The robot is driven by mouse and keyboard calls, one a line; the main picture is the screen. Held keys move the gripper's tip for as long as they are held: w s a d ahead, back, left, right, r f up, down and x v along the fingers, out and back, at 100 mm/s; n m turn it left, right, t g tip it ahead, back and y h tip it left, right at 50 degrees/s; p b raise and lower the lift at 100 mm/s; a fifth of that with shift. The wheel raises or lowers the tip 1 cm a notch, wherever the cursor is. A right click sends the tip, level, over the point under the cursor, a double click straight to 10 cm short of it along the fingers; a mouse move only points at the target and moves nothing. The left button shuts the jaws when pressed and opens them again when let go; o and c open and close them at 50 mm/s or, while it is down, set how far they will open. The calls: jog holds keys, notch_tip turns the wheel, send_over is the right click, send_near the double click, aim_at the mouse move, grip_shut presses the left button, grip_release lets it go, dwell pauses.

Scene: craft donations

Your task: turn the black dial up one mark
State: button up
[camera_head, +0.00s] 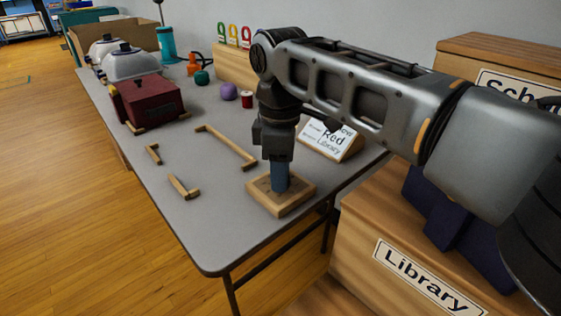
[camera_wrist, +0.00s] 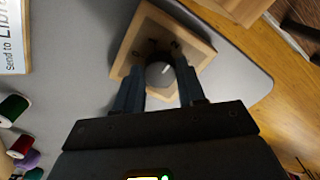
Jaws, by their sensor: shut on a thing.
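The dial (camera_wrist: 160,75) is a dark round knob with a pale pointer line on top. It sits on a square wooden base (camera_head: 286,207), whose pale rim also shows in the wrist view (camera_wrist: 204,48). My gripper (camera_head: 279,186) points straight down over the base near the table's front right. In the wrist view my gripper (camera_wrist: 159,78) has its two blue-grey fingers on either side of the dial, shut on it. In the head view the fingers hide the dial.
A wooden handle (camera_head: 226,147) and smaller wooden pieces (camera_head: 183,187) lie to the left. A maroon box (camera_head: 147,102) is farther back. A Library crate (camera_head: 390,240) stands right of the table (camera_head: 225,235).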

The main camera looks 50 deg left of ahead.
jog(key=shift+s+r+p, duration=0.1)
jog(key=shift+r+p, duration=0.15)
jog(key=shift+p, duration=0.35)
jog(key=m+p, duration=0.1)
jog(key=p, duration=0.1)
jog(key=shift+p, duration=0.3)
jog(key=m+p, duration=0.3)
jog(key=shift+f+p, duration=0.1)
jog(key=shift+p, duration=0.2)
jog(key=m+p, duration=0.3)
jog(key=m, duration=0.1)
jog(key=shift+f, duration=0.15)
jog(key=shift+p, duration=0.35)
jog(key=o, duration=1.1)
jog(key=shift+c, duration=0.2)
